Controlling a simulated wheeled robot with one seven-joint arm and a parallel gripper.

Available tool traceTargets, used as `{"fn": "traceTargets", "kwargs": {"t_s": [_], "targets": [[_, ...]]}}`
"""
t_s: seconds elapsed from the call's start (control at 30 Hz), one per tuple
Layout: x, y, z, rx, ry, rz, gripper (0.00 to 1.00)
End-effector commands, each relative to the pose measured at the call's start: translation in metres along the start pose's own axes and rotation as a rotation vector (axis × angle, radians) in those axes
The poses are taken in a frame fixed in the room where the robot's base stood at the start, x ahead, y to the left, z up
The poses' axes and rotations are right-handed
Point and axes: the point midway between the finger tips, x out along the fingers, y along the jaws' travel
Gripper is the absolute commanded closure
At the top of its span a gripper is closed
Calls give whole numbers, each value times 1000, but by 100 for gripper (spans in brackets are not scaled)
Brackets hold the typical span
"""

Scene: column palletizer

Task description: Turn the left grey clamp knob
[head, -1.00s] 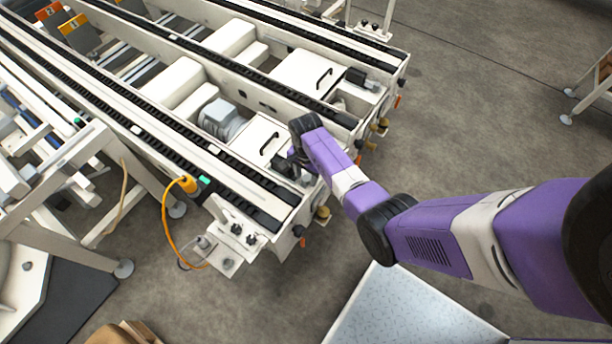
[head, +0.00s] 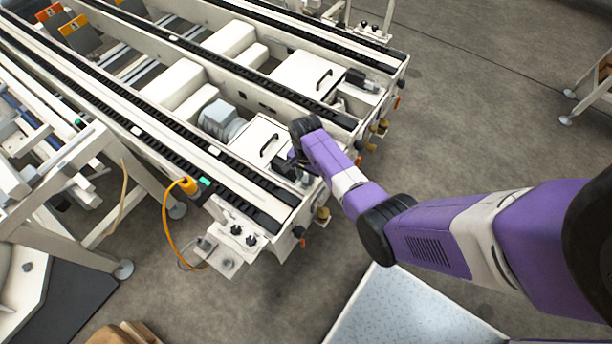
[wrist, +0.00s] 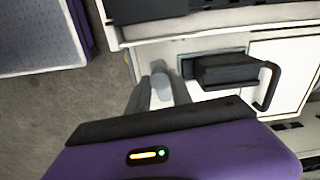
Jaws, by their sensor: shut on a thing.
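A small light grey clamp knob (wrist: 160,86) is in the wrist view, left of a black block on the white machine frame. My gripper (wrist: 159,82) has one grey finger on each side of the knob and is shut on it. The lower part of the knob is hidden behind my wrist housing. In the head view my purple arm reaches to the near end of the conveyor, and its dark wrist covers the knob and the fingers.
A black motor block (wrist: 226,70) is close right of the fingers, with a black handle (wrist: 269,88) beyond it. An orange cable (head: 166,222) hangs to the left. Bare floor (head: 480,110) lies to the right.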

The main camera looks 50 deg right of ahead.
Motion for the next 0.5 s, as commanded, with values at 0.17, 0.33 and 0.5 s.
{"fn": "traceTargets", "kwargs": {"t_s": [0.17,0.33,0.5], "targets": [[-1,0,1,-129,0,1,100],[-1,0,0,-284,-1,1,100],[-1,0,0,-446,-1,0,100]]}}
